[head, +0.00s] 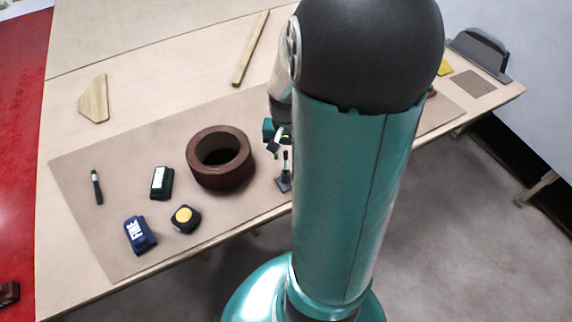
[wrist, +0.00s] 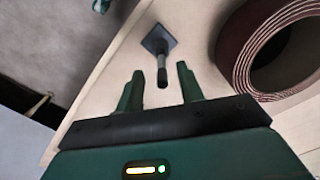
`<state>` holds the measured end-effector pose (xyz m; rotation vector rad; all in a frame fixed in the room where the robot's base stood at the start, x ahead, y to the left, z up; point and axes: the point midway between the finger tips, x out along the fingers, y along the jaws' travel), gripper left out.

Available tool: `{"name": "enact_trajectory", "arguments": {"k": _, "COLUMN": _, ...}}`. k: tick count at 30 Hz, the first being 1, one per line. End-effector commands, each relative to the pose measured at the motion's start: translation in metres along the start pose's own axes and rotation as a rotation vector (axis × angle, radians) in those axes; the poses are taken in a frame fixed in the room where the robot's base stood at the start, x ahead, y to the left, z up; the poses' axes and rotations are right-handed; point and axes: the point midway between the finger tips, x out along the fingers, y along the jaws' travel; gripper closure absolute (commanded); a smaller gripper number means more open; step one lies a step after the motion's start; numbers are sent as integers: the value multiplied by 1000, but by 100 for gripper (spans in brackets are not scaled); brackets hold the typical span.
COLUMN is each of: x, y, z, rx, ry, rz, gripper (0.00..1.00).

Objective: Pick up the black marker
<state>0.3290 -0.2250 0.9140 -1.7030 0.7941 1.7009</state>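A slim dark marker-like stick (wrist: 162,72) stands upright on a small dark square base (wrist: 158,41) in the wrist view. It also shows in the head view (head: 285,165), just right of the brown roll. My gripper (wrist: 160,69) is open, with one finger on each side of the stick's near end in the picture. I see no contact, and cannot tell how far apart they are in depth. In the head view, my gripper (head: 277,137) is partly hidden by my arm, just above the stick. Another slim black pen-like object (head: 97,188) lies at the mat's left.
The brown roll (head: 220,158) stands close beside the stick; it fills the right of the wrist view (wrist: 275,45). A black-and-white block (head: 161,183), a blue box (head: 140,235) and a yellow-topped black item (head: 185,219) lie farther left on the brown mat (head: 125,160). The table's front edge is near.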

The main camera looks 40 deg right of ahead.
Motion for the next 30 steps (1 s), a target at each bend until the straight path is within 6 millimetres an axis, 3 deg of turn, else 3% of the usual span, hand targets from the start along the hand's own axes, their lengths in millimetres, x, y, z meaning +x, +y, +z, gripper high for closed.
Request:
{"name": "enact_trajectory", "arguments": {"k": 7, "x": 36, "y": -1, "z": -5, "rx": 2, "ry": -4, "rz": 0, "gripper": 62}}
{"name": "enact_trajectory", "arguments": {"k": 16, "x": 41, "y": -1, "z": -5, "rx": 2, "ry": 0, "rz": 0, "gripper": 62}}
{"name": "enact_trajectory", "arguments": {"k": 22, "x": 41, "y": -1, "z": -5, "rx": 2, "ry": 0, "rz": 0, "gripper": 100}}
{"name": "enact_trajectory", "arguments": {"k": 30, "x": 41, "y": -1, "z": -5, "rx": 2, "ry": 0, "rz": 0, "gripper": 100}}
